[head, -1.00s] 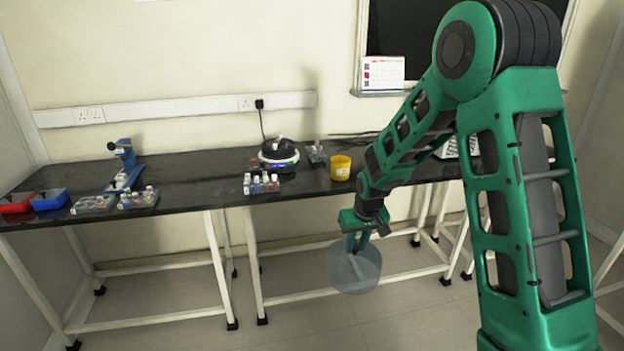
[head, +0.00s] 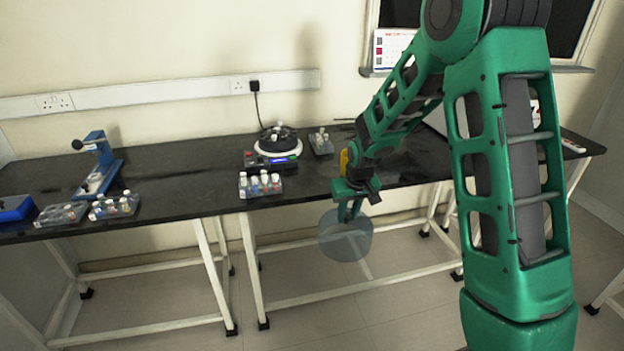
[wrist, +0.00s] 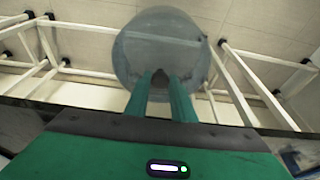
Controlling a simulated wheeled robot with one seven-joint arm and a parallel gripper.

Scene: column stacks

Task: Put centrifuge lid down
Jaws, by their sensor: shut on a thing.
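The centrifuge lid (head: 345,240) is a round, see-through grey disc. My gripper (head: 350,212) is shut on it and holds it in the air in front of the bench's front edge, above the floor. In the wrist view the lid (wrist: 160,48) is beyond the two green fingers (wrist: 161,85), whose tips meet its near part. The centrifuge (head: 278,143), white and dark with a lit blue display, stands on the bench to the left and behind, with its rotor uncovered.
The black bench (head: 190,165) has a rack of vials (head: 260,184) before the centrifuge and a small rack (head: 321,142) beside it. A yellow container (head: 344,161) is partly hidden by my arm. A blue stand (head: 98,165) and more racks are at left. Bench between is clear.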

